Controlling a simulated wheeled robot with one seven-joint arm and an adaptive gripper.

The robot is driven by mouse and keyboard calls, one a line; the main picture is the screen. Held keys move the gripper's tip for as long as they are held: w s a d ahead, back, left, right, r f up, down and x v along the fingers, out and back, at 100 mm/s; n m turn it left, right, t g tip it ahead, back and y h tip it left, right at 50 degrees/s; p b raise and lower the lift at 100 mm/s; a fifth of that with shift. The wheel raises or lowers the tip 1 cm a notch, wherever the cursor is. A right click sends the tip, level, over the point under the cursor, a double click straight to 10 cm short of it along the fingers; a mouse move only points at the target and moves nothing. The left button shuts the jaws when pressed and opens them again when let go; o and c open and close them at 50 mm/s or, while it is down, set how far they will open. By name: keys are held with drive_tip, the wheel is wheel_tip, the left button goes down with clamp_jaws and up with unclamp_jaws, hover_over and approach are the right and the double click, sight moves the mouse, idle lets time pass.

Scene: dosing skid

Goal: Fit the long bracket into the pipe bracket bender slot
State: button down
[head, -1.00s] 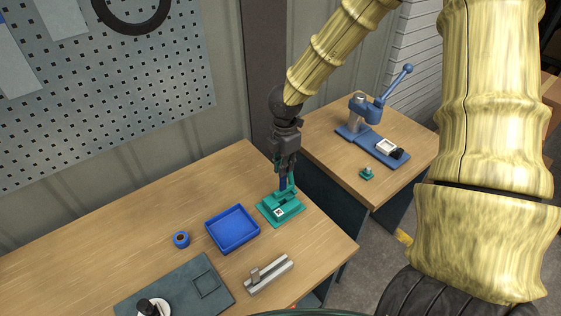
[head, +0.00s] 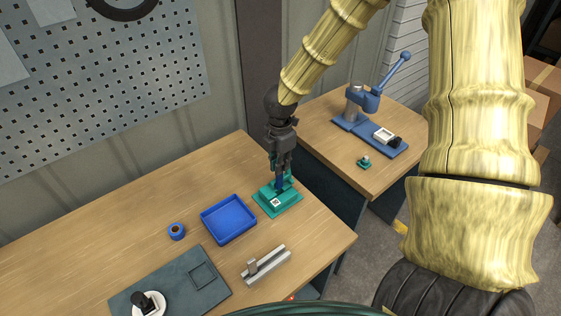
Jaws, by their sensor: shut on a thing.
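My gripper (head: 281,172) points down over the green fixture (head: 286,207) at the back right of the near table. The fingers and the piece hide most of the slot. The fixture has a small white marked square on its base.
A blue tray (head: 203,224) and a blue ring (head: 177,231) lie left of the fixture. A grey metal block with an upright (head: 266,266) is in front. A dark mat (head: 215,292) lies front left. A blue lever press (head: 365,105) and small green part (head: 364,162) are on the other table.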

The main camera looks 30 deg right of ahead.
sight(280, 178)
drive_tip(key=shift+f+b, duration=0.3)
drive_tip(key=shift+f, duration=0.45)
drive_tip(key=shift+f+b, duration=1.3)
drive_tip(key=shift+f, duration=0.85)
idle(1.8)
drive_tip(key=c, duration=1.5)
unclamp_jaws()
drive_tip(key=shift+w+r, duration=0.15)
drive_tip(key=shift+r, duration=0.4)
wheel_tip(280, 178, up, 11)
